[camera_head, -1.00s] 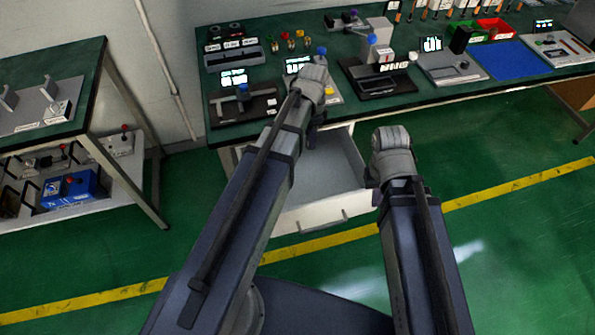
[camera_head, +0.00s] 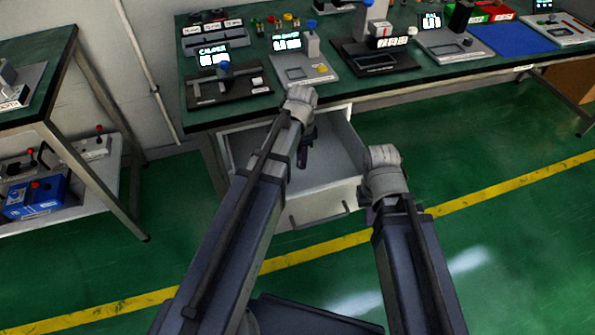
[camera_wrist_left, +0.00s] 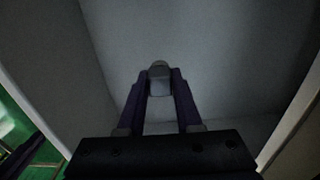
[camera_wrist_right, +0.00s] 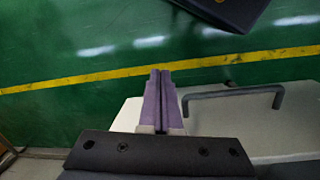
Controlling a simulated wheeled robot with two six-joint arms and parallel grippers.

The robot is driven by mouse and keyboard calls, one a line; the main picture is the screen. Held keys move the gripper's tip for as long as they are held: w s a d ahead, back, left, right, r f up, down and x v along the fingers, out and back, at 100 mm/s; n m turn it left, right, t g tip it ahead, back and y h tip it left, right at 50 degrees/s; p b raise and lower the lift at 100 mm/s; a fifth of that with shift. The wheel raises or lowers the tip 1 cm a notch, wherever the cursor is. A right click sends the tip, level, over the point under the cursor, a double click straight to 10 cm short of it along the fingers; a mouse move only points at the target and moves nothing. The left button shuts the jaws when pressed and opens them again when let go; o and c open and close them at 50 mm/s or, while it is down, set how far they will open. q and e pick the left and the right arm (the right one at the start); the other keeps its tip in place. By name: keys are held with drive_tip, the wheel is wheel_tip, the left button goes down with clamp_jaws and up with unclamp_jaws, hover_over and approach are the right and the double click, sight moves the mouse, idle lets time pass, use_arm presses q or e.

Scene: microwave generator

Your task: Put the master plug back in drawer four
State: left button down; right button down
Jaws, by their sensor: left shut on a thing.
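The open drawer (camera_head: 345,150) juts out under the green workbench, its pale inside empty where I can see it. No number shows on it. My left gripper (camera_head: 304,158) is over the drawer's opening, pointing down into it. In the left wrist view its fingers (camera_wrist_left: 159,82) are shut on a small grey rounded piece, which I take as the master plug (camera_wrist_left: 159,70); the drawer's walls (camera_wrist_left: 285,140) surround it. I cannot tell whether the plug touches the drawer floor. In the right wrist view my right gripper (camera_wrist_right: 160,75) is shut and empty near the drawer's front and dark handle (camera_wrist_right: 240,92).
The workbench (camera_head: 290,98) above the drawer carries several instruments, including a black stand (camera_head: 225,85) and a grey unit (camera_head: 300,68). A shelf rack (camera_head: 85,165) stands at the left. The green floor right of the drawer is clear.

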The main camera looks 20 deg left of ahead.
use_arm(q)
wheel_tip(320, 180, down, 9)
drive_tip(key=b, duration=0.8)
drive_tip(key=shift+r, duration=0.2)
drive_tip(key=shift+f, duration=0.15)
drive_tip(key=c, duration=0.6)
unclamp_jaws()
wheel_tip(320, 180, up, 12)
drive_tip(key=p, duration=1.2)
